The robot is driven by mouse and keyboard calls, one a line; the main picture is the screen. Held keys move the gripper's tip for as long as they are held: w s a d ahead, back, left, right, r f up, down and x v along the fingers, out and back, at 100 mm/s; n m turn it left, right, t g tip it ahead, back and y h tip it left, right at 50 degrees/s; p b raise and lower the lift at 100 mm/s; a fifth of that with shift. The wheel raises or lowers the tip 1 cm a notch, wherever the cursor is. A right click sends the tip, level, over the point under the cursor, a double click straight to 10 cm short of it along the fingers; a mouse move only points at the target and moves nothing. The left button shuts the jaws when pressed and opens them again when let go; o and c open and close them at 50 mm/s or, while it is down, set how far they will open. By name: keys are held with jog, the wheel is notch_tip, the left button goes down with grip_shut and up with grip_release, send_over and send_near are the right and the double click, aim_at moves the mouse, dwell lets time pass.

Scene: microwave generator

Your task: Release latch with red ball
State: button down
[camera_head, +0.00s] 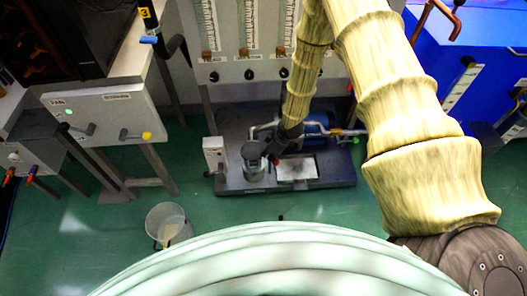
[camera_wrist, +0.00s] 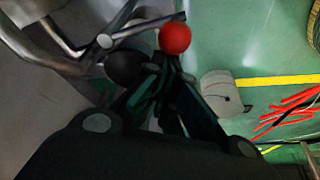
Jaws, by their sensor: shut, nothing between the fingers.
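The red ball (camera_wrist: 174,38) shows in the wrist view, just beyond my fingertips. In the head view a small red spot, likely the same red ball (camera_head: 276,161), shows by the end of my arm. My gripper (camera_wrist: 164,66) is shut and empty, its dark fingers pointing at the ball. Tips and ball look very close; I cannot tell if they touch. In the head view my gripper (camera_head: 275,151) is low over the dark base of the machine, beside a grey metal cylinder (camera_head: 254,158). The latch itself is not clearly visible.
Metal tubes (camera_wrist: 60,45) and a black round part (camera_wrist: 127,66) lie left of my fingers. A pale block (camera_wrist: 220,92) and red rods (camera_wrist: 290,110) are at the right. A clear bucket (camera_head: 168,226) stands on the open green floor.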

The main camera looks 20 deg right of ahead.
jog(key=shift+s+d, duration=0.15)
jog(key=shift+d, duration=0.15)
dwell(0.5)
notch_tip(320, 180, up, 10)
jog(key=p, duration=0.2)
jog(key=shift+a, duration=0.15)
dwell(0.5)
dwell(0.4)
jog(key=s+a+f+m+g, duration=0.1)
jog(key=s+a+f+m, duration=0.2)
jog(key=s, duration=0.6)
jog(key=s+a+f+m, duration=0.2)
jog(key=s+f, duration=0.1)
jog(key=s, duration=0.5)
jog(key=s+d+m+g+h, duration=0.1)
jog(key=s+m+g+h, duration=0.2)
jog(key=s, duration=1.4)
notch_tip(320, 180, up, 13)
jog(key=m+t+p, duration=0.1)
jog(key=p, duration=1.2)
jog(key=shift+w+r, duration=0.15)
jog(key=shift+w, duration=0.2)
